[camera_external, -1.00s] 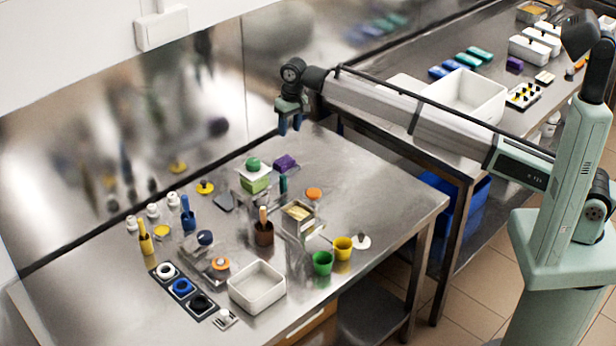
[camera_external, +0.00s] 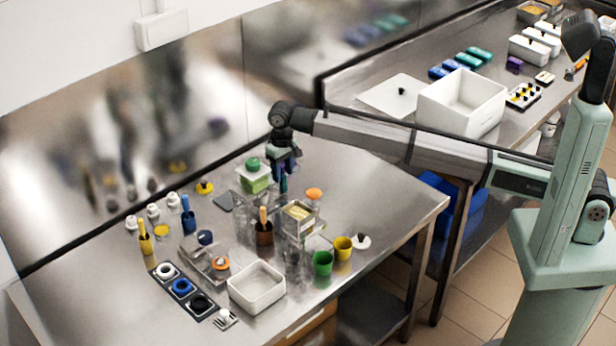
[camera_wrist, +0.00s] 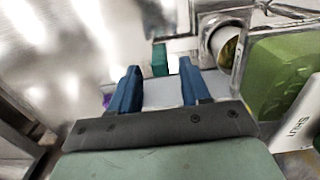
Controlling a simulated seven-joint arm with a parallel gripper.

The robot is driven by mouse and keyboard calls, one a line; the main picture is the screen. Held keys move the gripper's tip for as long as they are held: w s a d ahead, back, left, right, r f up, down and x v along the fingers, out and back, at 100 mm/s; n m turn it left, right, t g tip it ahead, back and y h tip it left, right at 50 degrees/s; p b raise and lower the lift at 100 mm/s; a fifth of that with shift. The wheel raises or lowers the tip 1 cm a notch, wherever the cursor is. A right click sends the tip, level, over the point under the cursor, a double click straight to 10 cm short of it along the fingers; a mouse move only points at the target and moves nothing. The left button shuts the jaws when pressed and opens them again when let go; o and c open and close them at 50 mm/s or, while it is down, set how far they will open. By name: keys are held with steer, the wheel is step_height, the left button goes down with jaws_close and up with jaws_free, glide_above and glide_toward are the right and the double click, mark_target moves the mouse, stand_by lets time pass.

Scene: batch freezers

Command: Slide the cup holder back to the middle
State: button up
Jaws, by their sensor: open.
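My gripper (camera_external: 284,172) is open, with its two blue fingers pointing down over the back of the near table. In the wrist view a small teal upright handle (camera_wrist: 160,60) stands between and just beyond the fingertips, not clasped. A metal ring-shaped holder (camera_wrist: 207,45) with a cup-like piece inside sits to its right; this looks like the cup holder, but its link to the teal handle is unclear. In the external view the teal handle (camera_external: 283,184) shows just below my gripper. The holder is hard to make out there among the metal fittings.
A green block (camera_external: 256,184) with a green knob on top stands close left of my gripper. A metal pan of yellow contents (camera_external: 299,211) stands in front. A white tray (camera_external: 257,287) and green and yellow cups are nearer the front edge. The table's right side is clear.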

steer(key=shift+f, duration=2.55)
steer(key=shift+c, duration=0.5)
jaws_close()
